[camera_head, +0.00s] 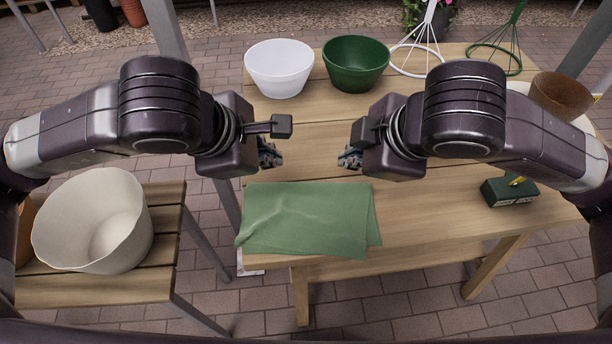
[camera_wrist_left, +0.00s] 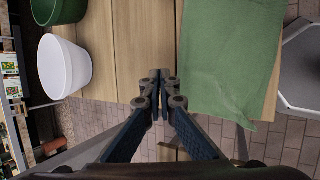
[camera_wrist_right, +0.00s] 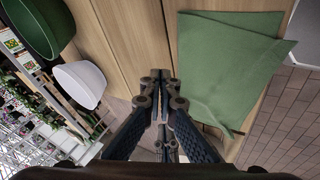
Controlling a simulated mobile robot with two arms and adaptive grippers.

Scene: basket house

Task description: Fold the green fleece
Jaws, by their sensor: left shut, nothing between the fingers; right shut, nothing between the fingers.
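The green fleece (camera_head: 305,218) lies folded over on the wooden table near its front edge, with a lower layer showing along the right side. Its left end reaches the table's left edge. It also shows in the left wrist view (camera_wrist_left: 230,55) and the right wrist view (camera_wrist_right: 225,65). My left gripper (camera_head: 272,158) is shut and empty above the table, beyond the fleece. My right gripper (camera_head: 346,160) is shut and empty, also beyond the fleece and to the right of the left one. Neither gripper touches the fleece.
A white bowl (camera_head: 279,70) and a green bowl (camera_head: 355,65) stand at the back of the table (camera_head: 450,215). A dark green box (camera_head: 509,191) sits at the right. A cream basket (camera_head: 95,222) stands on a lower slatted table at the left.

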